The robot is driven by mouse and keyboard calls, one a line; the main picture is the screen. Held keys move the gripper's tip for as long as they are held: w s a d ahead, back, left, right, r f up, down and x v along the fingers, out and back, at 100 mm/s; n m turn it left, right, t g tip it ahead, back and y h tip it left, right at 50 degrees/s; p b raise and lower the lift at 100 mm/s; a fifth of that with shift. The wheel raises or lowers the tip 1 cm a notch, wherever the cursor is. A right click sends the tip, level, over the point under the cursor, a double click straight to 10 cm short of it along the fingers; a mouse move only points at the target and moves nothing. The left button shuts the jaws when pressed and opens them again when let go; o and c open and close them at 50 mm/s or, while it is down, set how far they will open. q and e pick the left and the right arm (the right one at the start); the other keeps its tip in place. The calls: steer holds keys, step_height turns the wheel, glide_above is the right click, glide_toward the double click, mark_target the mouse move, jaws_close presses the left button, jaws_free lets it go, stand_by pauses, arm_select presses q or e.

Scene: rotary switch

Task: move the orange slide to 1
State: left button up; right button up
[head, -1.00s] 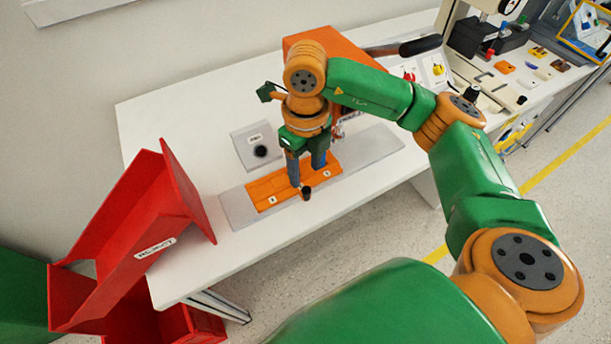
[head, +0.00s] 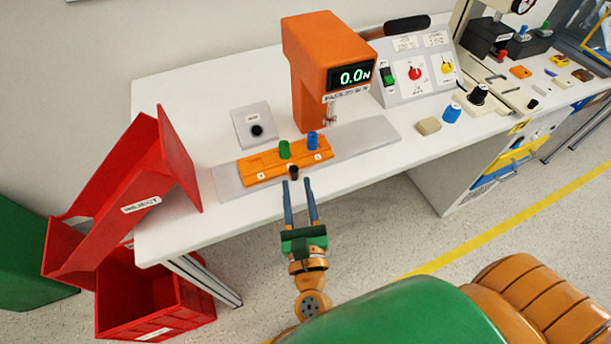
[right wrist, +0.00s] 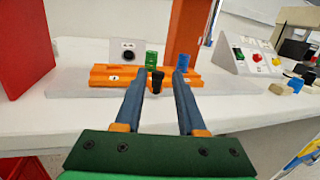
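The orange slide (head: 262,164) lies on a grey rail (head: 228,184) along the white table. A green peg (head: 284,149) and a blue peg (head: 313,140) stand on it, and a black knob (head: 294,172) sticks out at its front edge. Small white labels are on its face; the left one looks like 1. My right gripper (head: 297,182) is open and empty in front of the slide. In the right wrist view, the knob (right wrist: 156,82) shows between the two fingers (right wrist: 162,77), nearer the left one; contact cannot be told. My left gripper is not in view.
An orange press (head: 310,60) with a display reading 0.0 N stands behind the slide. A grey button box (head: 254,126) is back left. Red reject bins (head: 150,165) stand at left. A control panel (head: 420,70) and loose blocks are at right.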

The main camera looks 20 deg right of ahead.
mark_target(294, 174)
steer(key=shift+f+m+g, duration=0.3)
steer(key=shift+f+g, duration=0.1)
steer(key=shift+f, duration=0.35)
steer(key=p+x, duration=0.1)
steer(key=x, duration=0.5)
steer(key=shift+w+f+p, duration=0.1)
steer(key=shift+w+p, duration=0.2)
steer(key=shift+w, duration=0.1)
jaws_close()
